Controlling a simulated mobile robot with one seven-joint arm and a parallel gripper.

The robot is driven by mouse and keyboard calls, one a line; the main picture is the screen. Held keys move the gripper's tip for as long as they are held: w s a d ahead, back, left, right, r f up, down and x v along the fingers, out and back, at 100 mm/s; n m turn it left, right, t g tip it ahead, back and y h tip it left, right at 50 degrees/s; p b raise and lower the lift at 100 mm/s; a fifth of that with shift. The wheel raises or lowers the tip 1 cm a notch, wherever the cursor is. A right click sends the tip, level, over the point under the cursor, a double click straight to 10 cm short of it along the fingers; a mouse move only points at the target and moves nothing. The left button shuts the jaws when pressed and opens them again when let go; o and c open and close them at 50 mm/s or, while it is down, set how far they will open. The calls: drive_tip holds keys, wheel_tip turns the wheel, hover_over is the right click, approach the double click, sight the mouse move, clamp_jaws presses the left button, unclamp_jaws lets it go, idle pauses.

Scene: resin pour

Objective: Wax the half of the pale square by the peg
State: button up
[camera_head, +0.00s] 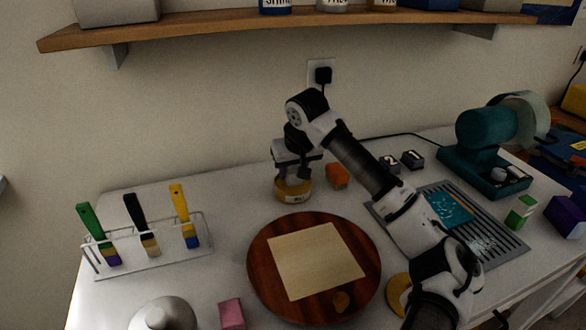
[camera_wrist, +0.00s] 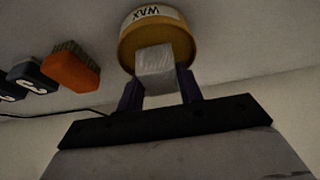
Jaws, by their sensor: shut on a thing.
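The pale square (camera_head: 316,260) lies flat on a round dark wooden board (camera_head: 262,279). A small brown peg-like piece (camera_head: 341,301) is on the board by the square's near edge. The yellow wax tin (camera_head: 293,192), labelled WAX, stands on the table behind the board; it also shows in the wrist view (camera_wrist: 127,47). My gripper (camera_head: 295,174) points down at the tin. In the wrist view my gripper (camera_wrist: 160,88) is shut on a pale grey pad (camera_wrist: 155,66), which overlaps the tin. I cannot tell whether they touch.
A rack of brushes (camera_head: 150,259) is at left, a pink block (camera_head: 231,313) in front. A grate (camera_head: 502,247) and teal machine (camera_head: 485,140) are at right. A shelf (camera_head: 230,26) hangs above.

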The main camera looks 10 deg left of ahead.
sight(294, 168)
drive_tip(key=shift+f, duration=0.7)
idle(2.2)
drive_tip(key=shift+r, duration=0.1)
wheel_tip(294, 168, up, 7)
drive_tip(key=p, duration=0.6)
drive_tip(key=shift+p, duration=0.3)
drive_tip(key=shift+d, duration=0.1)
idle(0.3)
